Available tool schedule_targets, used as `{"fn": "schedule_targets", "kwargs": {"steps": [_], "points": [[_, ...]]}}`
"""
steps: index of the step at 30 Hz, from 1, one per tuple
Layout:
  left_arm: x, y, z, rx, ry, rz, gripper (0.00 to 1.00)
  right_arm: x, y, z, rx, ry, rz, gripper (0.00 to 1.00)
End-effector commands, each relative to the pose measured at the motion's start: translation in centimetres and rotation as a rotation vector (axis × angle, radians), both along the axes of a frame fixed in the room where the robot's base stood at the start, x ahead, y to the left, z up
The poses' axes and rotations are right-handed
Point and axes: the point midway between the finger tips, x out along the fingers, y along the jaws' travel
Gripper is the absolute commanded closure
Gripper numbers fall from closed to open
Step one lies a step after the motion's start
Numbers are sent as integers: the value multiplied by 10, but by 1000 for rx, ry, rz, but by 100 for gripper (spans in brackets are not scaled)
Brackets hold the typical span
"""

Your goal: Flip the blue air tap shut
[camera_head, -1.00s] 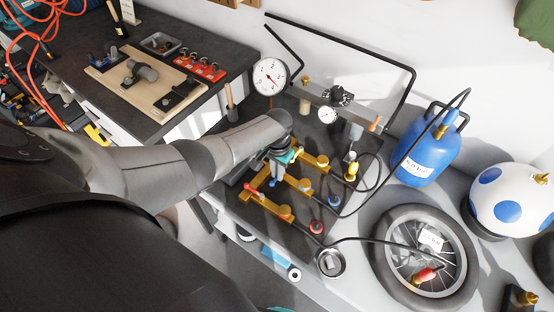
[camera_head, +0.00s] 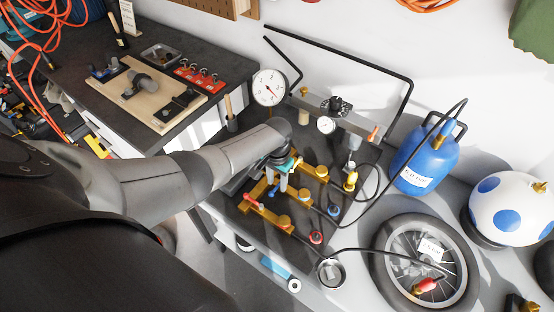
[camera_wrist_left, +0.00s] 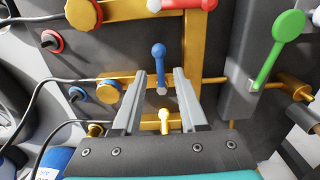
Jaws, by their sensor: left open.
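The blue air tap (camera_wrist_left: 159,57) is a short blue lever with a round knob end, on the brass manifold (camera_wrist_left: 207,45) in the left wrist view. Its lever runs from a pale pivot towards the top of that picture. My left gripper (camera_wrist_left: 160,74) is open, with one finger on each side of the lever; I cannot tell whether either touches it. In the head view, my left gripper (camera_head: 279,182) is over the brass manifold (camera_head: 266,214) and the arm partly hides the taps. My right gripper is not in view.
A red lever (camera_wrist_left: 186,4), a yellow lever (camera_wrist_left: 164,119) and a green lever (camera_wrist_left: 278,50) are close around the gripper. Black hoses run to a wheel (camera_head: 380,263) and a blue tank (camera_head: 421,160). A round gauge (camera_head: 269,87) stands behind the manifold.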

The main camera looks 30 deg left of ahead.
Motion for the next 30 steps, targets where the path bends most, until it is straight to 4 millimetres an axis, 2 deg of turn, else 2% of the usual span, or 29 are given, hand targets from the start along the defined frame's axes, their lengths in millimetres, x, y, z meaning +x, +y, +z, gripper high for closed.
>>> {"fn": "schedule_targets", "kwargs": {"steps": [9,21,25,30], "points": [[1,0,53,0,-4,-2,58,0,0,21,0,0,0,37],[1,0,121,0,-4,-1,58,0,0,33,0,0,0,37],[1,1,136,0,-3,1,58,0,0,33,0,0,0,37],[0,0,144,0,-1,0,58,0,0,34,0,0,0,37]]}}
